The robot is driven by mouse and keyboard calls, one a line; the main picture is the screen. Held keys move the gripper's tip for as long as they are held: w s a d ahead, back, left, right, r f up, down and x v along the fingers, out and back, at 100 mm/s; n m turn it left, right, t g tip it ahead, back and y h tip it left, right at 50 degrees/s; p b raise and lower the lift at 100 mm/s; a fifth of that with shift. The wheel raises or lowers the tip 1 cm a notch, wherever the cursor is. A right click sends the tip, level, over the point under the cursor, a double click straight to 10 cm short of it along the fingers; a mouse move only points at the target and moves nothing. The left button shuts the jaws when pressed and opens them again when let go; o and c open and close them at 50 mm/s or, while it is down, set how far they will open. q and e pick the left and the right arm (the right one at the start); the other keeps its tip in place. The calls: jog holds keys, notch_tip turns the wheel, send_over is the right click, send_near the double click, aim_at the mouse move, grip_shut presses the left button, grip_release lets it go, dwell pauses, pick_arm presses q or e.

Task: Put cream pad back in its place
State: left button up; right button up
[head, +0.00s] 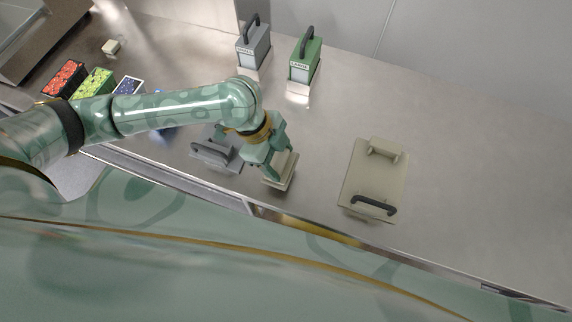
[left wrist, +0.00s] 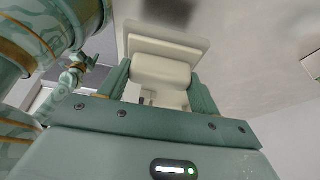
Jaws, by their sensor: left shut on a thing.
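My left gripper (head: 268,158) is shut on the cream pad (head: 283,180), a flat cream plate with a block on its back. In the head view it is low over the counter near its front edge; I cannot tell whether it touches the counter. In the left wrist view the fingers (left wrist: 160,92) grip the block on both sides, and the pad's plate (left wrist: 167,47) lies beyond them. A small green arm end (left wrist: 74,76) in that view may be my right gripper; its fingers are too small to read.
A larger cream plate (head: 360,175) with a cream block and dark handle lies to the right. A grey piece (head: 228,160) with a handle lies just left. Grey (head: 252,48) and green (head: 303,60) handled boxes stand behind. Small bins (head: 65,78) stand far left. The right counter is clear.

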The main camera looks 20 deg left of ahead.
aim_at(285, 166)
pick_arm(q)
jog(key=shift+w+d+f, duration=0.2)
jog(key=shift+d+f, duration=0.2)
jog(key=shift+f, duration=0.2)
jog(key=f, duration=0.1)
jog(key=f+b, duration=0.2)
jog(key=shift+w+d+f, duration=0.1)
jog(key=shift+d+f, duration=0.2)
jog(key=shift+f, duration=0.1)
jog(key=shift+r, duration=0.1)
jog(key=o, duration=1.1)
